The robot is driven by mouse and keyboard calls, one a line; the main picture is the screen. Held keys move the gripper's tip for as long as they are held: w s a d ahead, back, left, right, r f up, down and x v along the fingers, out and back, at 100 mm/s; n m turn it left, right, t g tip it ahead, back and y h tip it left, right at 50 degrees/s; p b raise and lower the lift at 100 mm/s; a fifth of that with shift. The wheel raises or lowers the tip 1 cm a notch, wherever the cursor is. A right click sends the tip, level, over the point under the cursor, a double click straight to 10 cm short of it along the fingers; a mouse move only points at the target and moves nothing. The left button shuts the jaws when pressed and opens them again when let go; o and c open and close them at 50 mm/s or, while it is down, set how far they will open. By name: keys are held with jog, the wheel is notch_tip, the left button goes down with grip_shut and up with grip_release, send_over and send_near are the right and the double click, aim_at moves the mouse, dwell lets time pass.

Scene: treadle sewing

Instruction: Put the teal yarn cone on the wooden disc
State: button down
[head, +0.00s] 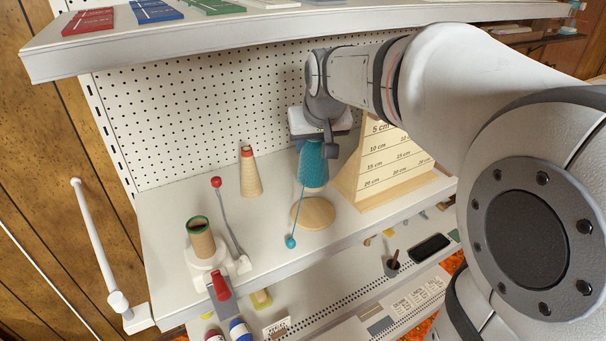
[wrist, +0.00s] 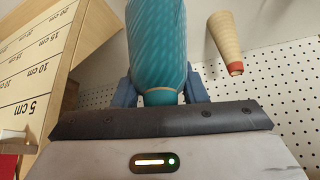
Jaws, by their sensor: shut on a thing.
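The teal yarn cone (head: 313,165) is held upright in my gripper (head: 319,137), and a thread with a small teal ball hangs from it. In the wrist view the teal cone (wrist: 157,45) sits between the two blue fingers of my gripper (wrist: 160,92), which are shut on its narrow end. The wooden disc (head: 313,212) lies on the shelf, below and just in front of the cone, with nothing seen on it. The cone's top is hidden by my gripper in the head view. I cannot tell the exact gap between cone and shelf.
A cream cone with a red top (head: 250,172) stands left of the disc. A wooden measuring block (head: 385,170) stands close on the right. A white stand with a brown tube (head: 201,238) is at front left. Pegboard (head: 190,130) is behind; a shelf (head: 200,30) hangs above.

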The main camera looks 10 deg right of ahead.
aim_at(318, 162)
notch_tip(318, 162, down, 8)
jog(key=shift+f, duration=0.2)
jog(key=shift+f, duration=0.1)
jog(key=c, duration=0.9)
grip_release()
jog(key=shift+d+r, duration=0.1)
jog(key=shift+r, duration=0.25)
jog(key=v, duration=1)
jog(key=shift+s+r, duration=0.4)
jog(key=shift+s, duration=0.1)
jog(key=s+f+g, duration=0.1)
jog(key=s+f, duration=0.3)
jog(key=s, duration=0.1)
jog(key=s+f+g, duration=0.1)
jog(key=s+f, duration=0.3)
jog(key=s, duration=0.1)
jog(key=s+f+g, duration=0.1)
jog(key=s+f, duration=0.4)
jog(key=s, duration=0.1)
jog(key=shift+d, duration=0.3)
